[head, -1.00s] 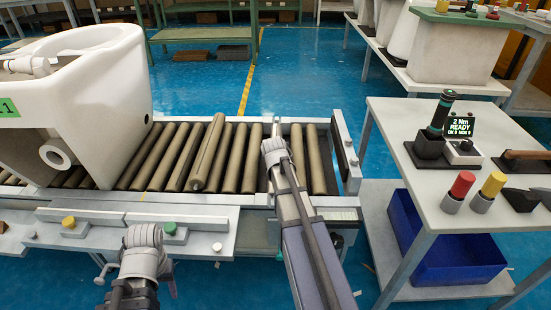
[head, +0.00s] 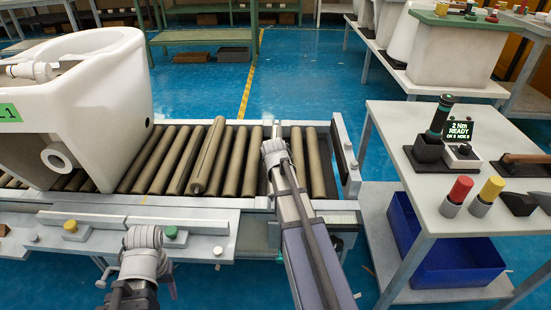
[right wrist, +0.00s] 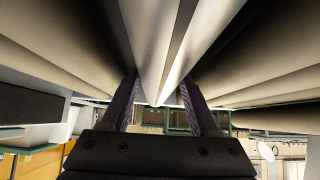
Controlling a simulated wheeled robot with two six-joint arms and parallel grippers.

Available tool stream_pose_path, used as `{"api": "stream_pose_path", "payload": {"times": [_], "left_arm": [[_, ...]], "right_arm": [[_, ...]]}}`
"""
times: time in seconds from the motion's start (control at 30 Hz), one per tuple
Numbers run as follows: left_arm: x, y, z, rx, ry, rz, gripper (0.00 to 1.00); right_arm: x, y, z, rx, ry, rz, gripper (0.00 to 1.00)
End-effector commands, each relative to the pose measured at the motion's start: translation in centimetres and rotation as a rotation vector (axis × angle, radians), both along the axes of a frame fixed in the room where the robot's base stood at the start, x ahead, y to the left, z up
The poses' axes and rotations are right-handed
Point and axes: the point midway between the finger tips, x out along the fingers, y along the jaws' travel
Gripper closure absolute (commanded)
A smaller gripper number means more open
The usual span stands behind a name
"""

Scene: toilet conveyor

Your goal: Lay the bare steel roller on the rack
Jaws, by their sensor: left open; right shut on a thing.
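Brown-looking rollers lie side by side in the conveyor bed. One roller (head: 208,155) sits higher and slightly askew among them. My right arm reaches over the bed, and its gripper is mostly hidden under the wrist in the head view. In the right wrist view my right gripper (right wrist: 160,98) is shut on a pale, shiny roller (right wrist: 145,40) between its two purple fingers, with other rollers on both sides. Whether it is the bare steel one I cannot tell. My left gripper (head: 139,270) is open in front of the conveyor's near edge. I cannot pick out the rack.
A white toilet (head: 105,100) stands on the conveyor's left. The near rail (head: 150,217) carries yellow and green knobs. At right, a table (head: 400,125) holds a tool, a display and red and yellow knobs, with a blue bin (head: 445,255) below.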

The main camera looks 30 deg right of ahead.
Motion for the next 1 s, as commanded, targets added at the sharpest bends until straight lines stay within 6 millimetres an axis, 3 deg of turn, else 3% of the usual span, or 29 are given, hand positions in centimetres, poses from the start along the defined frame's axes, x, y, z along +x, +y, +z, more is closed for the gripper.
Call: {"api": "stream_pose_path", "payload": {"times": [0.6, 1.0], "left_arm": [[0.0, 0.1, 8.1, 0.004, 0.001, -0.005, 0.5], [0.0, 0.1, 9.0, 0.007, 0.001, -0.002, 0.5]], "right_arm": [[0.1, 0.0, 8.1, -0.002, -0.003, 0.001, 1.0], [0.1, 0.0, 9.1, -0.002, -0.003, 0.001, 1.0]]}}
